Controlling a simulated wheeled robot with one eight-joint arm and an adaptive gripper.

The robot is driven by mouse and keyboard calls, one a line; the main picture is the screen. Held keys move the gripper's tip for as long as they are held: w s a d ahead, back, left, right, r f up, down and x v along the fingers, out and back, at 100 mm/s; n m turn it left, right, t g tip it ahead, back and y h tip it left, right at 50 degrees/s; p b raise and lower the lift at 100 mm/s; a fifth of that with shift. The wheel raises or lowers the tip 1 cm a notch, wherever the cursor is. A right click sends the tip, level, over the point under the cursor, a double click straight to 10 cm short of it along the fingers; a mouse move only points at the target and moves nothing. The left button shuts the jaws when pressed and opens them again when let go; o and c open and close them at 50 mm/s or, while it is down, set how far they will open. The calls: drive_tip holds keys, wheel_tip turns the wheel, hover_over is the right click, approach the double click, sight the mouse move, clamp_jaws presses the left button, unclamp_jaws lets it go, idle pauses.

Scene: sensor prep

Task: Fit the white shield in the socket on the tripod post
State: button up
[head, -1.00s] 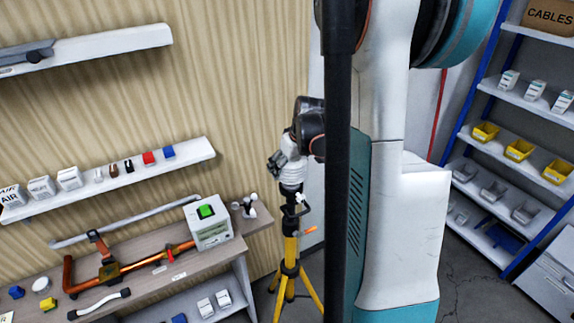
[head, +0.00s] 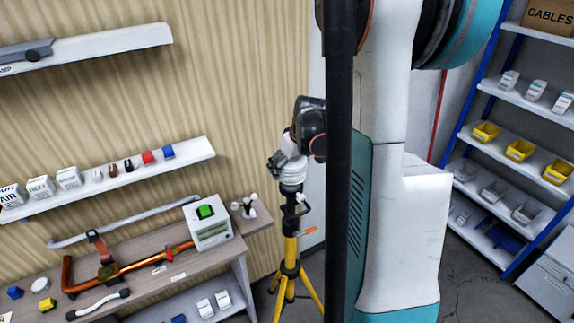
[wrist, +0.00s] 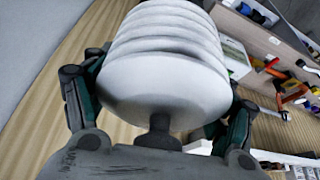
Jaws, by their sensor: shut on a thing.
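The white shield (wrist: 165,85) is a stack of round ribbed plates with a domed end. It fills the middle of the wrist view, between the two fingers of my gripper (wrist: 160,110). My gripper is shut on it. In the head view the shield (head: 291,172) is upright at the top of the yellow tripod post (head: 291,247), with my gripper (head: 280,160) beside it. The dark upper part of the post is directly below the shield. The socket is hidden, so I cannot tell whether the shield is seated in it.
A workbench (head: 215,262) with a white box with a green top (head: 208,222), an orange pipe and small parts stands left of the tripod. Wall shelves (head: 110,178) hang above it. A blue-framed rack (head: 490,140) stands at the right. My own arm blocks the middle.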

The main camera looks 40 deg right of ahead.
drive_tip(key=shift+f+b, duration=0.45)
drive_tip(key=shift+f, duration=0.1)
idle(0.4)
drive_tip(key=o, duration=1.2)
drive_tip(key=shift+r, duration=0.1)
drive_tip(key=shift+r+p, duration=2.1)
drive_tip(key=shift+r, duration=1.4)
